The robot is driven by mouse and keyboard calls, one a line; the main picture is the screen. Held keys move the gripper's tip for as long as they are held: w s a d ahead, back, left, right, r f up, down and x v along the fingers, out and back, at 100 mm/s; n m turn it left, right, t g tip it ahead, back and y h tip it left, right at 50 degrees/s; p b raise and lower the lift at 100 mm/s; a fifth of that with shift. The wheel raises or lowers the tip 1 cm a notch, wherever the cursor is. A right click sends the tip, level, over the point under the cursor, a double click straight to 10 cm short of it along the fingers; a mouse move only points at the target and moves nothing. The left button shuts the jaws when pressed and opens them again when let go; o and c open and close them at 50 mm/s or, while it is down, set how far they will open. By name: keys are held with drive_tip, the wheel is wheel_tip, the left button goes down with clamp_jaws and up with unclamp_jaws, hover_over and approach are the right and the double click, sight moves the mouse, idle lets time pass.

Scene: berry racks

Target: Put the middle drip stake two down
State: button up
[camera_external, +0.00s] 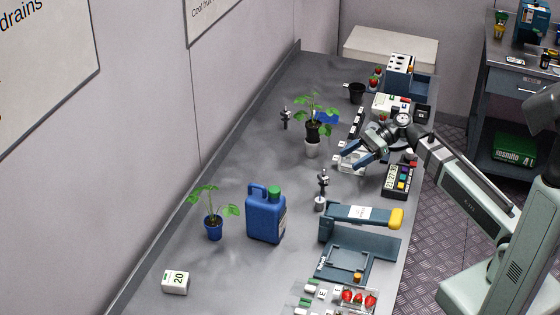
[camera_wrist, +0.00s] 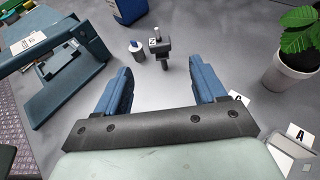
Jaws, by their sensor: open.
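I cannot make out for certain which thing is a drip stake. My gripper (camera_external: 354,154) is over the right part of the bench, with its blue fingers apart and nothing between them. A white rack-like piece (camera_external: 350,168) is partly hidden under my gripper.
A blue press-like device (camera_external: 360,217) is nearer the front. A keypad box (camera_external: 398,181) is right of my gripper.

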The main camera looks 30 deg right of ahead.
sight(324, 176)
drive_tip(key=shift+x, duration=6)
drive_tip(key=shift+c, duration=0.5)
drive_tip(key=c, duration=1)
drive_tip(key=shift+r, duration=0.1)
drive_tip(key=shift+r, duration=4.9)
